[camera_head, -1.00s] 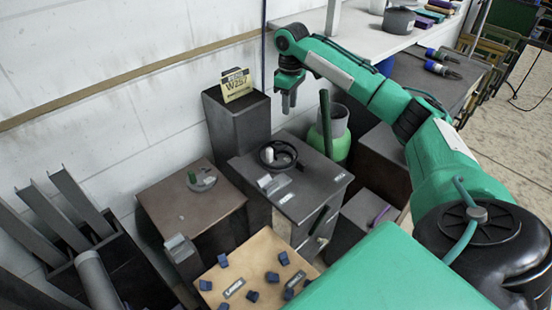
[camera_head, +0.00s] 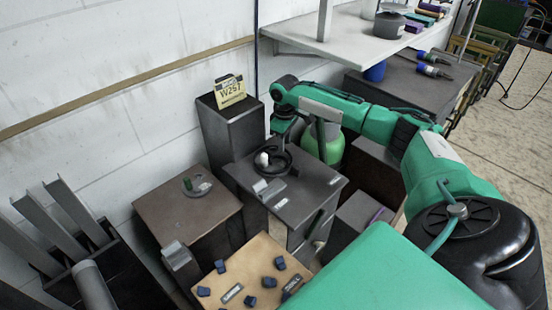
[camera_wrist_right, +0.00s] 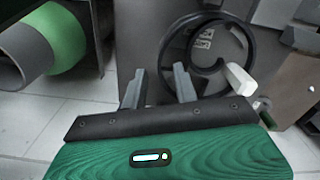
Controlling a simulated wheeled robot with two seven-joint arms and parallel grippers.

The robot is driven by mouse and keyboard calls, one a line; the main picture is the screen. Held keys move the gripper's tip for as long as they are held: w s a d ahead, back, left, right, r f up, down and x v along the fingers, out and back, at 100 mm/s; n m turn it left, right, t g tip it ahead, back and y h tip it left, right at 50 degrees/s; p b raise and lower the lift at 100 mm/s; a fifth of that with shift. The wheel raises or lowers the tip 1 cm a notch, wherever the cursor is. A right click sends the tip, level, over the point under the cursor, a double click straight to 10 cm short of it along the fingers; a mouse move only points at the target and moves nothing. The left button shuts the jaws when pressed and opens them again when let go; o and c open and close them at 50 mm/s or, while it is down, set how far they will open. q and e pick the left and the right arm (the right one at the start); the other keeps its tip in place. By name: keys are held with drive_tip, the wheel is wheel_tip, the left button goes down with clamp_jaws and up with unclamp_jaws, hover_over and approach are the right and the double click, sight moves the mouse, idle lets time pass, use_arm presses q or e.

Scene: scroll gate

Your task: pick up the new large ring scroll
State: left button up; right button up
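The large ring scroll is a black ring (camera_head: 287,165) with a white piece at its left, lying on the top of a dark grey cabinet (camera_head: 318,186). In the right wrist view the ring (camera_wrist_right: 165,50) lies ahead of the fingers, with the white piece (camera_wrist_right: 238,78) at its lower right. My right gripper (camera_head: 279,139) is above the far side of the ring. In its wrist view the two fingers (camera_wrist_right: 159,78) are apart with nothing between them. The right finger overlaps the ring's lower left edge in the picture; contact cannot be told. My left gripper is not in view.
A tall dark pillar (camera_head: 231,130) with a yellow W257 card (camera_head: 230,90) stands left of the ring. A brown-topped box (camera_head: 165,210) holds a smaller grey disc (camera_head: 197,187). A green container (camera_head: 326,145) stands behind the cabinet. A wooden board (camera_head: 232,279) carries several blue pieces.

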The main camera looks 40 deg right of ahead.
drive_tip(key=shift+f, duration=0.75)
clamp_jaws()
drive_tip(key=shift+r, duration=0.1)
